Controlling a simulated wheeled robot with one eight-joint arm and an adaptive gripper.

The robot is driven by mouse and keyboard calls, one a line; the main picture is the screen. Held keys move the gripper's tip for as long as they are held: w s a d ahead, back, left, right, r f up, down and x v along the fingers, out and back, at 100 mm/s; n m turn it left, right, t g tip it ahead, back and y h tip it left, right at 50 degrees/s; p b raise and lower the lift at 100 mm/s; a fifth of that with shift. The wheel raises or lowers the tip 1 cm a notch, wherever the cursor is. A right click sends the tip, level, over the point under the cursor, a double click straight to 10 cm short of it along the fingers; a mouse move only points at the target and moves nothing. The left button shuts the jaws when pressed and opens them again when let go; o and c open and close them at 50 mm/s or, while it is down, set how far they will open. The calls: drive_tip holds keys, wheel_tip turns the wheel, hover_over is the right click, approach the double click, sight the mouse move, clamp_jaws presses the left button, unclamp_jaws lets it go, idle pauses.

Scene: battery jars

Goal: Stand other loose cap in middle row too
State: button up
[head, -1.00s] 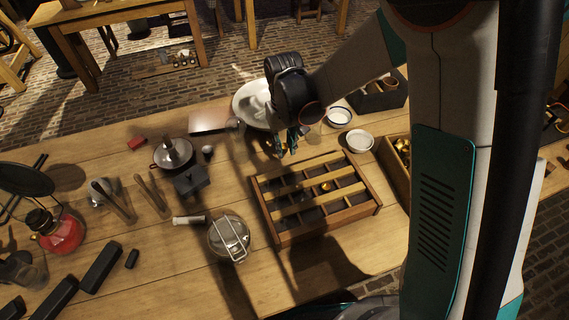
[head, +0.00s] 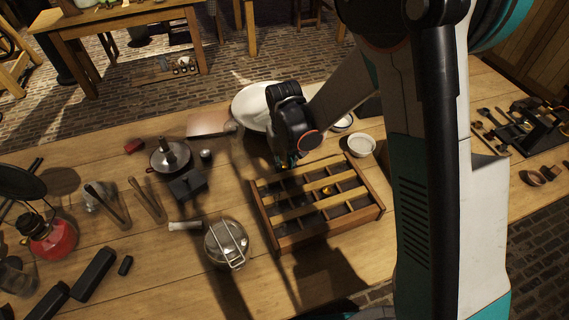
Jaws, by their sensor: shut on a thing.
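The wooden divided tray (head: 338,228) lies on the bench, its slots in rows between pale slats. A small brass-coloured cap (head: 327,190) sits in a compartment of the middle row, right of centre. My gripper (head: 287,163) points down at the tray's far edge, above its far left part. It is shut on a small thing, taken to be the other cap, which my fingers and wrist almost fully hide. I cannot tell whether that thing touches the tray.
A white plate (head: 250,106) lies behind my gripper, and a small white bowl (head: 361,145) stands by the tray's far right corner. A lidded pot (head: 226,243) stands left of the tray.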

drive_tip(key=o, duration=0.8)
drive_tip(key=shift+c, duration=0.2)
